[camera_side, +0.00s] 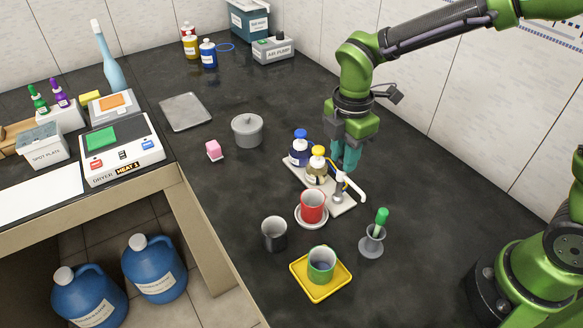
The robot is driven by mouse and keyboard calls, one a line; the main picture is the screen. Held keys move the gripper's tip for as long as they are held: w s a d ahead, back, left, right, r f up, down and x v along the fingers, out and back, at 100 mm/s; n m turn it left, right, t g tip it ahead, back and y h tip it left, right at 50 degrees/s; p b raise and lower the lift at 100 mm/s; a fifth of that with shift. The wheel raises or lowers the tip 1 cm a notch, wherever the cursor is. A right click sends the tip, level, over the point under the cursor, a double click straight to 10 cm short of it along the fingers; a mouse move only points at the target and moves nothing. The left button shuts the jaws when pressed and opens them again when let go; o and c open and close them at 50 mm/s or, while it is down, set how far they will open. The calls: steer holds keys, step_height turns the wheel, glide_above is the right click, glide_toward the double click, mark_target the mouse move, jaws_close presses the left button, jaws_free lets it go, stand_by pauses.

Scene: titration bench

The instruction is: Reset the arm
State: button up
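My gripper (346,156) points down at the right end of the white tray (331,203), just behind and right of the yellow-capped bottle. The fingers are teal and hang close to the bottles and a white tap-like fitting (343,184). I cannot tell whether the fingers are apart or closed, or whether they touch anything. The blue-capped bottle (299,150) and the yellow-capped bottle (317,170) stand upright on the tray.
A red cup (312,206) stands on a white saucer, a dark grey cup (274,233) on the bench, and a green cup (321,262) on a yellow tray (305,285). A grey holder (371,241) has a green-handled tool.

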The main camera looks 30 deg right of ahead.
steer(key=o, duration=0.9)
steer(key=shift+r, duration=0.15)
steer(key=shift+r, duration=3.35)
steer(key=shift+w+m, duration=0.1)
steer(key=shift+m, duration=0.3)
steer(key=shift+a+f+m, duration=0.1)
steer(key=shift+f+m, duration=0.15)
steer(key=shift+m, duration=0.35)
steer(key=s+d+r+m+t, duration=0.2)
steer(key=s+d+m, duration=0.1)
steer(key=m, duration=0.3)
steer(key=s+d+r+m+t+y, duration=0.1)
steer(key=s+d+r+m+t, duration=0.1)
steer(key=s+m, duration=0.3)
steer(key=s+d+r+m+t+y, duration=0.1)
steer(key=s+d+r+m+t, duration=0.1)
steer(key=s+d+m, duration=0.3)
steer(key=shift+m+t, duration=0.6)
steer(key=shift+m, duration=1.5)
